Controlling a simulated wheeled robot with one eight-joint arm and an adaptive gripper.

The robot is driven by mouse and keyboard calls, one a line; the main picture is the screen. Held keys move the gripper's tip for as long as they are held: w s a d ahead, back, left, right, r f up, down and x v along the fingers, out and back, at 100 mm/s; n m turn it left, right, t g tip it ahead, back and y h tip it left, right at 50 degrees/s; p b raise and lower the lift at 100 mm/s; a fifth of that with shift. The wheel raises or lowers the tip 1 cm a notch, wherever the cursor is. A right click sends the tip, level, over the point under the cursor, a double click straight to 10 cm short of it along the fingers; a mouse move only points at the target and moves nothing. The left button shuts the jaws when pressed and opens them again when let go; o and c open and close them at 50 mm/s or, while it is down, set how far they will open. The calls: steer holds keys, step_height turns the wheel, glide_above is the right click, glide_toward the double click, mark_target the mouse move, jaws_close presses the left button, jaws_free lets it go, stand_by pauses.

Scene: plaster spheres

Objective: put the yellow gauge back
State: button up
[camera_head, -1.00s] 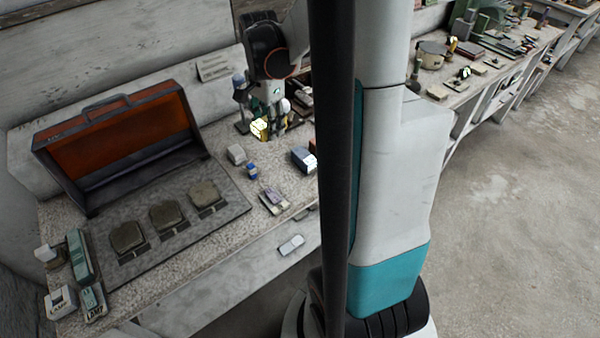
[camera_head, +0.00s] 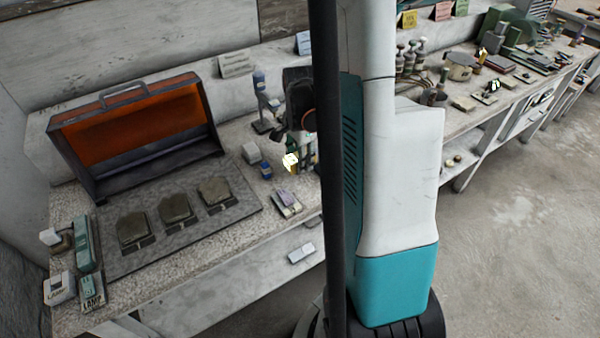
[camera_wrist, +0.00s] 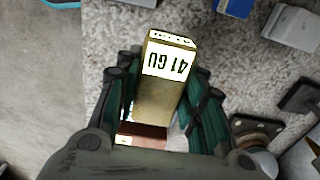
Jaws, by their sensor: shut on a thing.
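The yellow gauge (camera_wrist: 155,100) stands between my gripper's fingers in the wrist view. It is a dull yellow block with a bright white label face. My gripper (camera_wrist: 160,88) is shut on it, with green-sided fingers on both sides. In the head view the yellow gauge (camera_head: 291,162) shows as a small bright block at my gripper (camera_head: 302,160), over the bench near its front. My column hides part of the arm and the bench to the right. A red-brown piece (camera_wrist: 142,131) shows below the gauge; I cannot tell what it is.
An open orange-lined case (camera_head: 138,130) stands behind a grey board (camera_head: 115,262) with three square dark pieces. Left of my gripper are a white block (camera_head: 251,153) and a small blue item (camera_head: 266,170). A lilac-grey item (camera_head: 287,203) lies in front. Blue stand (camera_head: 261,95) behind.

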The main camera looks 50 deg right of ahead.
mark_target(300, 178)
steer(key=shift+f+b, duration=0.75)
steer(key=shift+f, duration=1.55)
steer(key=shift+f, duration=0.1)
steer(key=shift+f, duration=0.1)
steer(key=o, duration=0.9)
steer(key=shift+o, duration=0.2)
step_height(300, 178, up, 12)
steer(key=p, duration=0.4)
steer(key=shift+r, duration=0.2)
